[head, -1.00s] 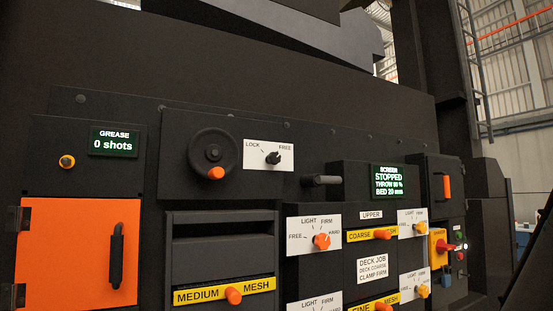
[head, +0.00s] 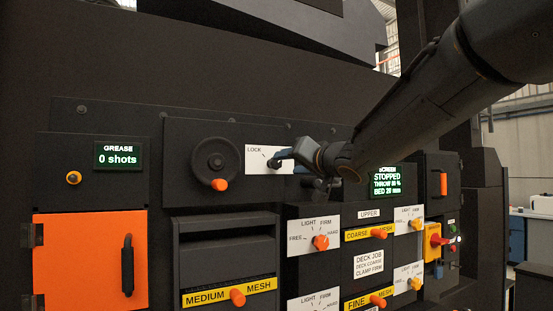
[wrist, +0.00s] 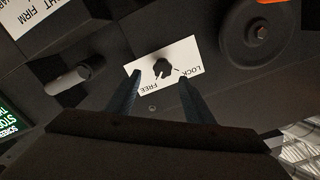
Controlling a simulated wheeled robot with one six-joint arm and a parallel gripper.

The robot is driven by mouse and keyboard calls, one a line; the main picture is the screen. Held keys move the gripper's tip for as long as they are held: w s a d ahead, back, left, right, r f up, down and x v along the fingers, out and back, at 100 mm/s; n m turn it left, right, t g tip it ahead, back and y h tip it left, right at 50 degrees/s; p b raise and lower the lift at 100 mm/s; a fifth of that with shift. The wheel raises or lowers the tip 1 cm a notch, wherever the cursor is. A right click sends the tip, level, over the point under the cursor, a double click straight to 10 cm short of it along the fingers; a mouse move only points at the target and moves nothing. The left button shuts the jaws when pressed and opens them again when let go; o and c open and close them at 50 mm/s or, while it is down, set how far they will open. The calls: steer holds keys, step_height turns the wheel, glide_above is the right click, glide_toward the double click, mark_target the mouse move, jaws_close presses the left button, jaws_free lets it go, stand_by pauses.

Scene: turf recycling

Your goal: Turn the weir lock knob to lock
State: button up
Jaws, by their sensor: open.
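The weir lock knob is a small black knob on a white plate marked LOCK and FREE. In the head view the knob (head: 272,164) is partly hidden by my gripper (head: 279,159), and the FREE mark is covered. In the wrist view, which is turned over, the knob (wrist: 162,67) sits just beyond my gripper (wrist: 160,77). The two blue fingers are open, one each side of the knob, with nothing held. The knob's pointer seems to lean toward FREE, though it is small. I cannot tell whether the fingertips touch the plate (wrist: 146,83).
A black handwheel (head: 215,163) with an orange grip is left of the plate. A dark peg (wrist: 70,78) sticks out on the knob's other side. The STOPPED screen (head: 385,181) and several orange-handled controls are lower right. An orange door (head: 90,262) is lower left.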

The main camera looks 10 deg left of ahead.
mark_target(278, 162)
steer(key=p+x, duration=0.1)
steer(key=x, duration=0.7)
steer(key=shift+s+r, duration=0.1)
steer(key=shift+r, duration=0.1)
steer(key=c, duration=1)
